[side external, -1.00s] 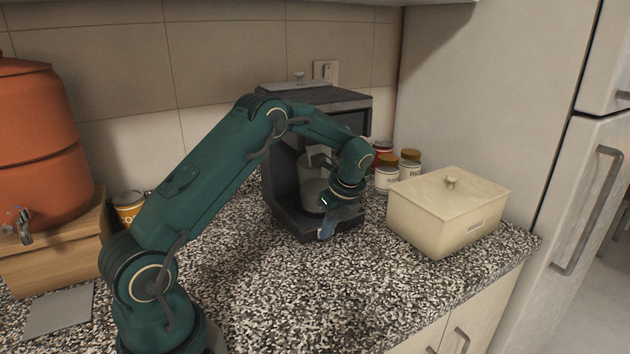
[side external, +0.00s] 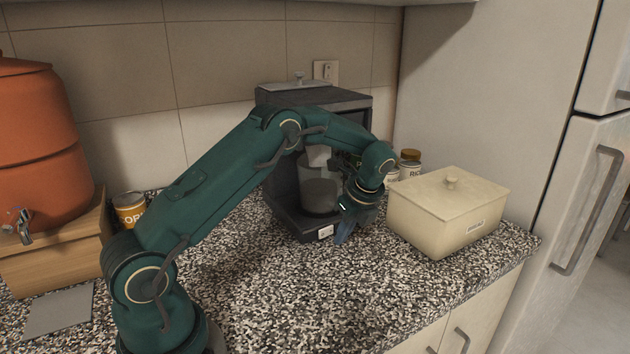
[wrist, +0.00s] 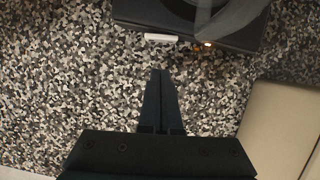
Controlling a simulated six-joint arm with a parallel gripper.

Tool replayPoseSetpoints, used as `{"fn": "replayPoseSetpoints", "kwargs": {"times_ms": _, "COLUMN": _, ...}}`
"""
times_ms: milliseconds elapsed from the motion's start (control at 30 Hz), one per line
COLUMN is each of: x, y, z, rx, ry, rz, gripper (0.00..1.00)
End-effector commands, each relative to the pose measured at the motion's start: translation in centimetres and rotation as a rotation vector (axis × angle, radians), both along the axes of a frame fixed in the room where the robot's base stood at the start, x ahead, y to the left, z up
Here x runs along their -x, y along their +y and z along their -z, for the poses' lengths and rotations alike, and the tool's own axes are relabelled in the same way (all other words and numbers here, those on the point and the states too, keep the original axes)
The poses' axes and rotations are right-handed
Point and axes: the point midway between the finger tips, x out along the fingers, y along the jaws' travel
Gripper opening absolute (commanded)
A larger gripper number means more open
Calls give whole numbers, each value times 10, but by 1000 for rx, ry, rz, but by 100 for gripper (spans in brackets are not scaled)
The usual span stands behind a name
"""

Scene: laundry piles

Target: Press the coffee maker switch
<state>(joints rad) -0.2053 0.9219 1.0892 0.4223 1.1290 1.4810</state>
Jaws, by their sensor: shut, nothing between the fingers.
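The dark coffee maker (side external: 285,208) stands at the back of the counter, with a glass carafe (side external: 319,190) inside it. Its white switch (side external: 325,231) is on the front edge of the base and is uncovered in the side view. The switch (wrist: 160,38) also shows in the wrist view, with a small glowing light (wrist: 208,44) to its right. My gripper (side external: 343,241) is shut and empty, pointing down just right of the switch in the side view. In the wrist view my fingertips (wrist: 162,73) are apart from the switch, with counter showing between them.
A cream lidded box (side external: 440,220) stands close to the right of my gripper. Jars (side external: 410,163) stand behind it. An orange dispenser (side external: 35,150) on a wooden stand is at the left. The speckled counter in front is clear.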

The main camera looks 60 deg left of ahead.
Motion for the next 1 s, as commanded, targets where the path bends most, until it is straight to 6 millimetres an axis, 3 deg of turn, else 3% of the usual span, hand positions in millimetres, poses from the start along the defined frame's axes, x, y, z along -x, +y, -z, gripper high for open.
{"fn": "replayPoseSetpoints", "kwargs": {"times_ms": 33, "x": -2, "y": -13, "z": 0, "rx": 0, "ry": 1, "rz": 7, "gripper": 0}}
{"fn": "replayPoseSetpoints", "kwargs": {"times_ms": 400, "x": -6, "y": -41, "z": -75, "rx": -1, "ry": -5, "rz": 1, "gripper": 0}}
{"fn": "replayPoseSetpoints", "kwargs": {"times_ms": 633, "x": -6, "y": -47, "z": -91, "rx": 0, "ry": -1, "rz": 0, "gripper": 0}}
{"fn": "replayPoseSetpoints", "kwargs": {"times_ms": 1000, "x": -6, "y": -48, "z": -93, "rx": 0, "ry": 0, "rz": 0, "gripper": 0}}
